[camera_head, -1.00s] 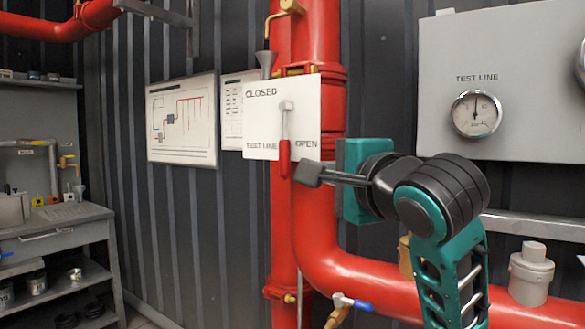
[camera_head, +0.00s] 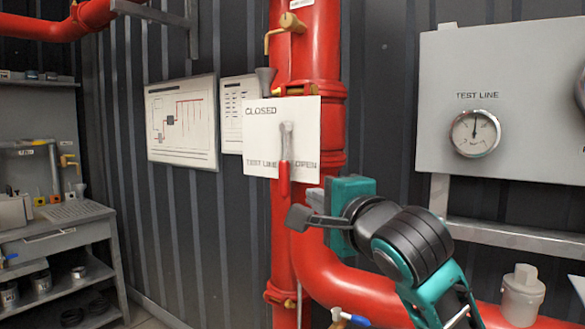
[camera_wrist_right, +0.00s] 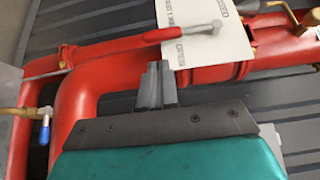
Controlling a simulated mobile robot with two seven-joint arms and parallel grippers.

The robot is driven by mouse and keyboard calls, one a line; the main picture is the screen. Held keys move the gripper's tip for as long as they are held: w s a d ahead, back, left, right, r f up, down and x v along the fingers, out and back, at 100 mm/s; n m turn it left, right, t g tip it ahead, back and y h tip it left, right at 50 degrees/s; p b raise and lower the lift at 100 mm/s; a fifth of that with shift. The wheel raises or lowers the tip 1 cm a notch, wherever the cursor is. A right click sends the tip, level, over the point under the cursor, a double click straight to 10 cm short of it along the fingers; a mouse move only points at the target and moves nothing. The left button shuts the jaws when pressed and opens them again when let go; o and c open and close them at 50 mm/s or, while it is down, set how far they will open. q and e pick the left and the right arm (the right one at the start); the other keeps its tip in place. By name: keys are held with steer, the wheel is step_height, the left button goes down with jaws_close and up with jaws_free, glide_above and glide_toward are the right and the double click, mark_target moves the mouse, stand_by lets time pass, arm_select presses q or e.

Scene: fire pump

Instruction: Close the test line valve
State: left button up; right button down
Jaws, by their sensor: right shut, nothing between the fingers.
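The test line valve lever (camera_head: 284,165) has a grey metal arm and a red handle. It hangs straight down in front of a white placard (camera_head: 262,122) marked CLOSED at upper left, TEST LINE at lower left and OPEN at lower right. In the right wrist view the red handle (camera_wrist_right: 163,35) lies above my fingers. My right gripper (camera_head: 298,217) is shut and empty, just below and right of the handle's lower end, apparently apart from it. Its fingers also show in the wrist view (camera_wrist_right: 157,84). My left gripper is not in view.
A thick red pipe (camera_head: 308,50) runs behind the placard and bends right below my gripper. A grey panel with a TEST LINE gauge (camera_head: 475,133) is at right. A small blue-handled valve (camera_head: 350,318) sits below. A shelved bench (camera_head: 60,235) stands at left.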

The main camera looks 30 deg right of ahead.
glide_toward(287, 182)
steer(key=w, duration=0.3)
steer(key=w+d, duration=0.1)
steer(key=w, duration=0.1)
steer(key=shift+w+d, duration=0.1)
steer(key=shift+w, duration=0.75)
